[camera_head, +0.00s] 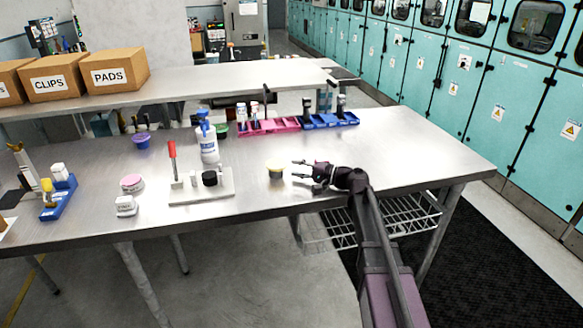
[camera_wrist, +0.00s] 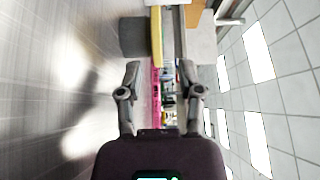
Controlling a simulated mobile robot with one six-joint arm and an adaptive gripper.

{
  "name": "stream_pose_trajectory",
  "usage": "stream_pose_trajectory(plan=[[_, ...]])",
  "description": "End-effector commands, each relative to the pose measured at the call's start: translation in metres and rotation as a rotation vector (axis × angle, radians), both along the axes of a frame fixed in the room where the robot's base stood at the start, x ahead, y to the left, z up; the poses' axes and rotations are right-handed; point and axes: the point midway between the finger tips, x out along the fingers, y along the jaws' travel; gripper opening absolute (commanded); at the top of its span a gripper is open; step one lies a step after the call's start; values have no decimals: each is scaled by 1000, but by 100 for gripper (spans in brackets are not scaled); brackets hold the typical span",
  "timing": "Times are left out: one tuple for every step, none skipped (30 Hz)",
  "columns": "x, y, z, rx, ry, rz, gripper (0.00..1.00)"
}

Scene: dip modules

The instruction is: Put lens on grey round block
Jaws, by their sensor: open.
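A short grey round block (camera_wrist: 133,38) with a flat yellow disc (camera_wrist: 156,38) on top stands ahead of my gripper in the wrist view. The yellow disc also shows near the table's front edge in the head view (camera_head: 275,165), above a darker base (camera_head: 276,176). The disc appears to be the lens, resting on the block, though its fine shape is too small to tell. My gripper (camera_head: 298,169) is open and empty, just right of the block and apart from it. Its two spread fingers also show in the wrist view (camera_wrist: 160,68).
A light fixture plate (camera_head: 215,190) with a red-handled lever and a black round part lies left. A spray bottle (camera_head: 207,140) stands behind it. Pink (camera_head: 270,127) and blue (camera_head: 330,121) bins sit at the back. A pink-topped round piece (camera_head: 132,183) is further left. The table's right side is clear.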

Motion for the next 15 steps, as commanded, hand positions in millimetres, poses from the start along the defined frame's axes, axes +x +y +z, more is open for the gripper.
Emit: stream_pose_trajectory(plan=[[-3, -8, 0, 0, 0, -2, 47], [-5, -12, 0, 0, 0, -3, 47], [-7, -18, 0, 0, 0, -3, 47], [-9, -22, 0, 0, 0, -2, 47], [-10, -27, 0, 0, 0, -2, 47], [-12, -33, 0, 0, 0, -3, 47], [-14, -37, 0, 0, 0, -3, 47], [-15, -42, 0, 0, 0, -3, 47], [-17, -48, 0, 0, 0, -2, 47], [-19, -52, 0, 0, 0, -3, 47], [-20, -56, 0, 0, 0, -3, 47], [-22, -60, 0, 0, 0, -2, 47], [-23, -64, 0, 0, 0, -2, 47], [-24, -67, 0, 0, 0, -1, 47], [-25, -71, 0, 0, 0, -2, 47]])
